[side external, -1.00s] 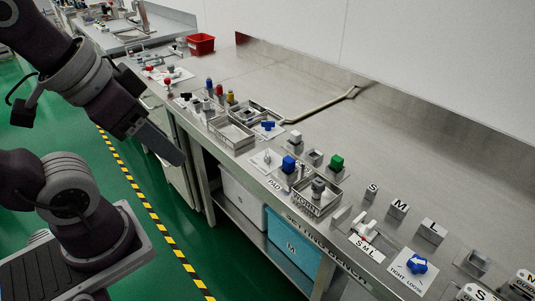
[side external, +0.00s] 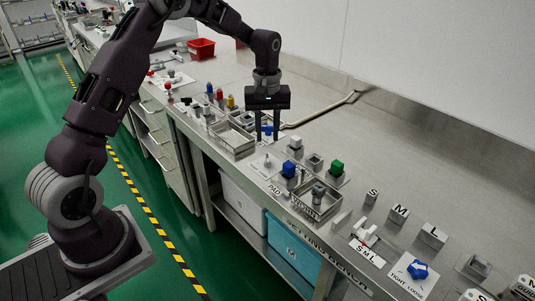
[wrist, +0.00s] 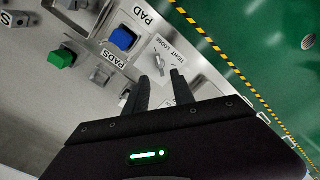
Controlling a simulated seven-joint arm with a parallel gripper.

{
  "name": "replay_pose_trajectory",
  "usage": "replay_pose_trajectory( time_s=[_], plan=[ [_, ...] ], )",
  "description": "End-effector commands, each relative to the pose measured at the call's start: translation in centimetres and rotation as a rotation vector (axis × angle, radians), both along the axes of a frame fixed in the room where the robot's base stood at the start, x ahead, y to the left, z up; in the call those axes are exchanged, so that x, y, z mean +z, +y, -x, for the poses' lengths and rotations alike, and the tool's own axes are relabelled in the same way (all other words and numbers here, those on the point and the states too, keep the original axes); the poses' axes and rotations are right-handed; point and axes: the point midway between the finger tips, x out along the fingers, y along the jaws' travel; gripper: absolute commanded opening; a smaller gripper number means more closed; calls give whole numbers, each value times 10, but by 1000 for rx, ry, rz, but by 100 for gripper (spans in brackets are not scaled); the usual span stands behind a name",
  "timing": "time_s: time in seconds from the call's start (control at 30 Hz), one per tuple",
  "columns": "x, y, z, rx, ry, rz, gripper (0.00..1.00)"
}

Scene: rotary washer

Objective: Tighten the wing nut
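The wing nut (side external: 267,163) is a small silver-grey part on a white card at the bench's front edge. In the wrist view the wing nut (wrist: 159,64) stands on its card (wrist: 176,68), marked "TIGHT LOOSE", just beyond my fingertips. My gripper (side external: 267,141) points down above the bench, behind and above the wing nut in the side view. In the wrist view my gripper (wrist: 161,78) has its two dark fingers apart with nothing between them. The fingers look clear of the wing nut; the exact height gap cannot be told.
Blue (side external: 289,169) and green (side external: 337,167) blocks stand right of the wing nut, near a metal tray (side external: 315,210). Another open tray (side external: 231,141) lies left. A blue knob (side external: 417,269) sits on another card at far right. The bench's back is mostly clear.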

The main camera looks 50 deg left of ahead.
Motion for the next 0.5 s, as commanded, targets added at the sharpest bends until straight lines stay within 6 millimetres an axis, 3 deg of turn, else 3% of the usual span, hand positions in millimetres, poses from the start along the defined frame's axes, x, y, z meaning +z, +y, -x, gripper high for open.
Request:
replay_pose_trajectory(
  time_s=[0.3,0.5],
  plan=[
    [-57,2,-2,20,11,7,30],
    [-79,3,-3,19,9,5,30]
  ],
)
